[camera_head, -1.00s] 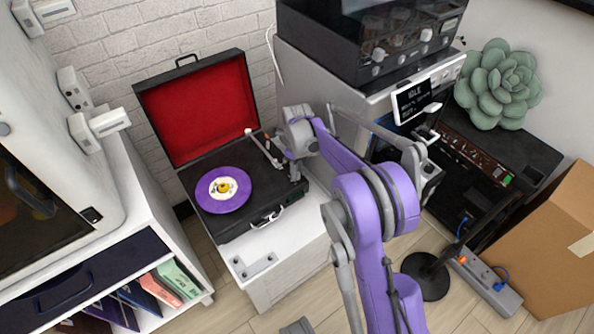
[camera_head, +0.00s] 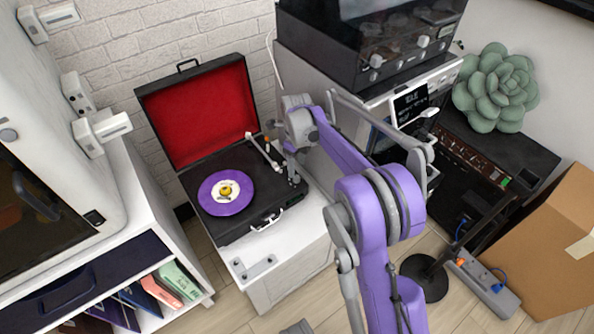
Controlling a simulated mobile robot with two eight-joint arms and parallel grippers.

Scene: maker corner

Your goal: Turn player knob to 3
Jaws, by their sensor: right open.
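The record player (camera_head: 225,229) is an open black suitcase with a red-lined lid (camera_head: 202,112), standing on a white cabinet. A purple record (camera_head: 226,192) with a pale label lies on its platter, and a light tonearm (camera_head: 262,152) is at the record's right. My right gripper (camera_head: 292,180) points down over the right side of the deck, beside the tonearm. It is open, and I see nothing held in it. The player knob cannot be made out; the gripper and wrist cover part of the deck's right side. My left gripper is not in view.
A dark glass-fronted machine (camera_head: 370,40) stands behind my right arm, with a small screen (camera_head: 410,104) below it. A green succulent (camera_head: 495,88), a cardboard box (camera_head: 545,245) and a power strip (camera_head: 485,283) are at right. A shelf of records (camera_head: 160,290) is at left.

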